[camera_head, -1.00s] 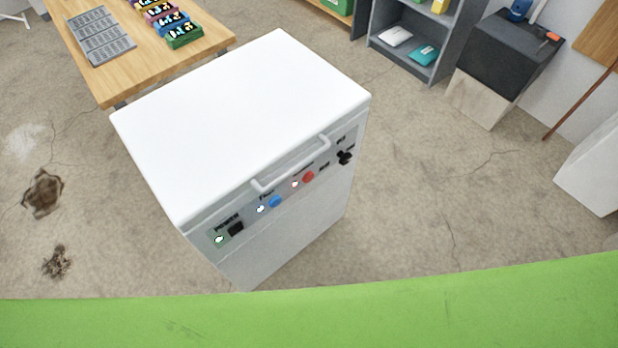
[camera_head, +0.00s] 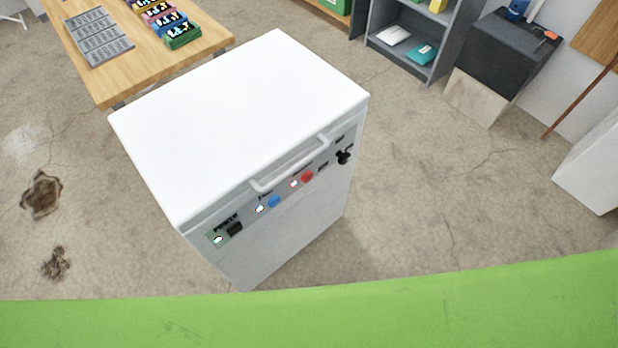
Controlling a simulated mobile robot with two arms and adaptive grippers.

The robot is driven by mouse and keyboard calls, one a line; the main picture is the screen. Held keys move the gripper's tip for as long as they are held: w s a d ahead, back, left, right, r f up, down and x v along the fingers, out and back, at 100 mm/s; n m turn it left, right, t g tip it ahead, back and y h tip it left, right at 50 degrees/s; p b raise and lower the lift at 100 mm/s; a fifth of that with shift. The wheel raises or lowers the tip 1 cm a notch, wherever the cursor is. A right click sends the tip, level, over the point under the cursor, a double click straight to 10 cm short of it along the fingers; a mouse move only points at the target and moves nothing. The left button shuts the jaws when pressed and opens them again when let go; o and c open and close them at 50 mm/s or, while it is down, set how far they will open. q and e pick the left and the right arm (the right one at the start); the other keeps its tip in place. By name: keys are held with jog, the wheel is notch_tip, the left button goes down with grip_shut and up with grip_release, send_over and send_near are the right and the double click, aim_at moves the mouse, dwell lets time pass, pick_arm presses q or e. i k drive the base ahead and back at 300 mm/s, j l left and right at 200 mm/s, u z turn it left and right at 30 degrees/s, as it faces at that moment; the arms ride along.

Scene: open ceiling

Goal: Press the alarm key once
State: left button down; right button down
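A white box-shaped machine (camera_head: 240,115) stands on the floor in the middle of the head view. Its slanted front panel (camera_head: 262,215) carries a black switch (camera_head: 235,229) beside a green-lit lamp, a blue button (camera_head: 274,201) beside a lit lamp, and a red button (camera_head: 307,177) beside a reddish lit lamp. A black knob (camera_head: 344,157) is at the panel's right end. The printed labels are too small to read surely, so I cannot tell which is the alarm key. A white handle bar (camera_head: 291,163) runs above the controls. Neither gripper shows.
A wooden table (camera_head: 130,85) with a grey rack (camera_head: 99,38) and several coloured boxes stands at the upper left. A grey shelf (camera_head: 411,62) and a dark cabinet (camera_head: 505,55) stand at the back right. The floor right of the machine is clear. A green surface fills the bottom edge.

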aim_at(307, 176)
jog(key=j+z, duration=0.3)
jog(key=j, duration=0.45)
jog(key=j+z, duration=0.25)
jog(key=j, duration=0.55)
jog(key=i, duration=0.05)
